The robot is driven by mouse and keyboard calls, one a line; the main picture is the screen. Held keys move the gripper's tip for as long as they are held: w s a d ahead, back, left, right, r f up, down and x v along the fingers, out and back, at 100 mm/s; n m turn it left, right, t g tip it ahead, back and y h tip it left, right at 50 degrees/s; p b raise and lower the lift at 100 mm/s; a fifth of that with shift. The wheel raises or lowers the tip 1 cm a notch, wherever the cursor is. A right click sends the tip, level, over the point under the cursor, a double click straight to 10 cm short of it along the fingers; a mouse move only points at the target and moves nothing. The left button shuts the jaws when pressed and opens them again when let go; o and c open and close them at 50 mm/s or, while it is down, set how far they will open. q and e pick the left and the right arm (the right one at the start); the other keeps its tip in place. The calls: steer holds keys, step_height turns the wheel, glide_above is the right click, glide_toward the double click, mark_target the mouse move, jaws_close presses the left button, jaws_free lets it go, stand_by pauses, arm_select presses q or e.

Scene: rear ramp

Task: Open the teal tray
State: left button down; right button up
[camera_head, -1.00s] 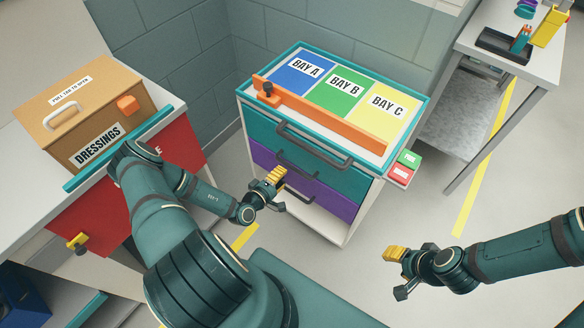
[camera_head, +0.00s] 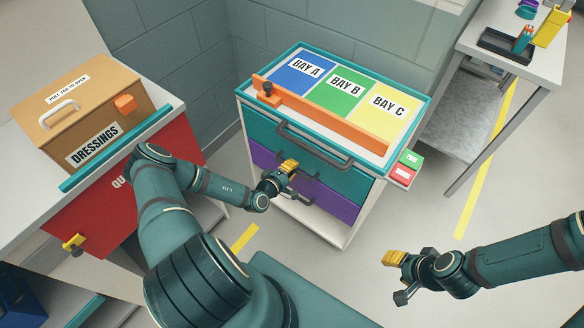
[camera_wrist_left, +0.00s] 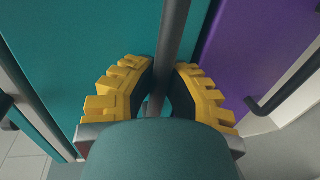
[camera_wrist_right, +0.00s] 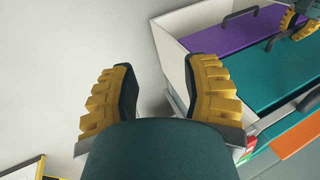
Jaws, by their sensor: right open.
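The teal tray (camera_head: 340,182) is the upper drawer front of the cart, and it looks closed. Its dark bar handle (camera_wrist_left: 171,40) runs between the fingers of my left gripper in the left wrist view. My left gripper (camera_head: 290,166) is at this handle, and its fingers (camera_wrist_left: 164,68) are drawn close on both sides of the bar. It looks shut on it, and it hides much of the handle in the head view. My right gripper (camera_head: 396,275) is open and empty, over the floor to the right of the cart.
A purple drawer (camera_head: 335,205) with its own handle lies below the teal tray. A larger grey bar (camera_head: 318,148) crosses the front above. The cart top has an orange rail (camera_head: 330,120) and coloured bays. A dressings box (camera_head: 80,115) stands on the left counter.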

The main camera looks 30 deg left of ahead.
arm_select(q)
steer(key=shift+s, duration=0.1)
arm_select(e)
steer(key=shift+r, duration=0.1)
arm_select(q)
steer(key=shift+s+p, duration=0.3)
steer(key=f+p+v, duration=0.2)
steer(key=p+v, duration=0.2)
steer(key=v, duration=0.9)
steer(key=s+f+p+v, duration=0.1)
steer(key=f+p+v, duration=0.2)
steer(key=v, duration=1)
steer(key=shift+s+a+f+p, duration=0.15)
steer(key=shift+s+a+p, duration=0.25)
steer(key=shift+p, duration=0.5)
arm_select(e)
step_height(320, 180, up, 10)
steer(key=w, duration=0.1)
steer(key=shift+w+d+t, duration=0.25)
steer(key=shift+w+t, duration=0.05)
steer(key=shift+w, duration=0.05)
arm_select(q)
steer(key=shift+d, duration=0.1)
steer(key=c, duration=1)
jaws_free()
steer(key=shift+o, duration=0.2)
steer(key=shift+s, duration=0.1)
